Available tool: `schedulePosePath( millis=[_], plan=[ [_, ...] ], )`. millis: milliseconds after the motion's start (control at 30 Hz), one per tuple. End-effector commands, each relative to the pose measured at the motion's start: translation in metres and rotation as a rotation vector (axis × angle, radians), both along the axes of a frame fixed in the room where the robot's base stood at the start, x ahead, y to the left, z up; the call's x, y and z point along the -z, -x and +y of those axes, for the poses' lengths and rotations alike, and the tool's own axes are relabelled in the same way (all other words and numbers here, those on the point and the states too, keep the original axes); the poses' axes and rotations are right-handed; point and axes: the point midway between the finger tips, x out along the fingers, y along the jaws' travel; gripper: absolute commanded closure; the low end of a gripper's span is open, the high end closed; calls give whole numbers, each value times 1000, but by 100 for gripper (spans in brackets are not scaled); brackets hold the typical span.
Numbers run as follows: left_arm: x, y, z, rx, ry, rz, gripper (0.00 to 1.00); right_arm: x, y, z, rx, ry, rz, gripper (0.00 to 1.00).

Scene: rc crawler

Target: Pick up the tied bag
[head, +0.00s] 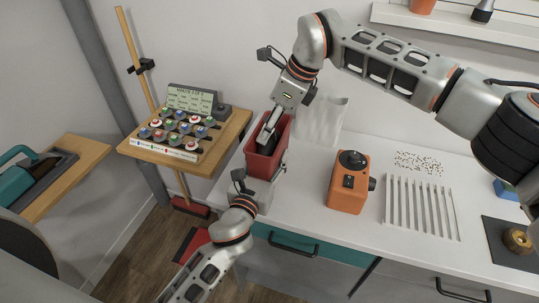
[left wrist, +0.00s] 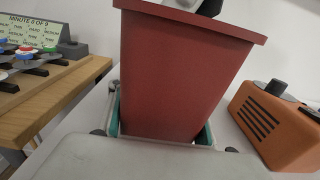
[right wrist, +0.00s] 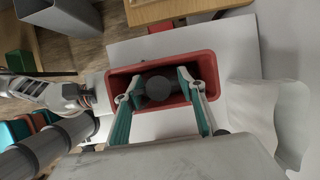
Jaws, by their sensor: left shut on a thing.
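The tied bag (right wrist: 158,88) shows as a dark mass with a round knob on top, inside the red bin (head: 258,166) on the white counter. My right gripper (right wrist: 160,84) points down into the bin's mouth. Its two fingers stand apart, one on each side of the dark knob, with gaps visible. In the head view the right gripper (head: 270,132) partly hides the bag. My left gripper (left wrist: 160,136) is shut on the lower part of the red bin, with a teal finger on each side. The bag's lower part is hidden by the bin.
A pale translucent bag (head: 318,122) stands just right of the bin. An orange device (head: 346,190) and a slotted white rack (head: 420,207) are further right. A wooden shelf (head: 228,137) with a button panel (head: 180,132) is at the left.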

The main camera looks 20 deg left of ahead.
Motion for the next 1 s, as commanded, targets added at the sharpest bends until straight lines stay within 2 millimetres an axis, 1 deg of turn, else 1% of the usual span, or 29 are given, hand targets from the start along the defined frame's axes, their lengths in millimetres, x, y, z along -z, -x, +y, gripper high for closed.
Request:
schedulePosePath(
  millis=[67,167,200,233,567,667,767,1000],
  plan=[
    [0,0,0,0,0,0,75,0,0,0,0,0,0,60],
    [0,0,0,0,0,0,75,0,0,0,0,0,0,84],
    [0,0,0,0,0,0,75,0,0,0,0,0,0,94],
    [0,0,0,0,0,0,75,0,0,0,0,0,0,100],
    [0,0,0,0,0,0,75,-2,0,0,-1,-1,-1,100],
    [0,0,0,-1,-1,1,75,-8,-1,0,0,-2,-2,100],
    [2,0,1,-1,-1,4,75,-23,-1,1,0,-3,-5,100],
    [2,0,1,-1,-2,5,75,-68,-1,0,1,-2,-4,100]
  ],
)
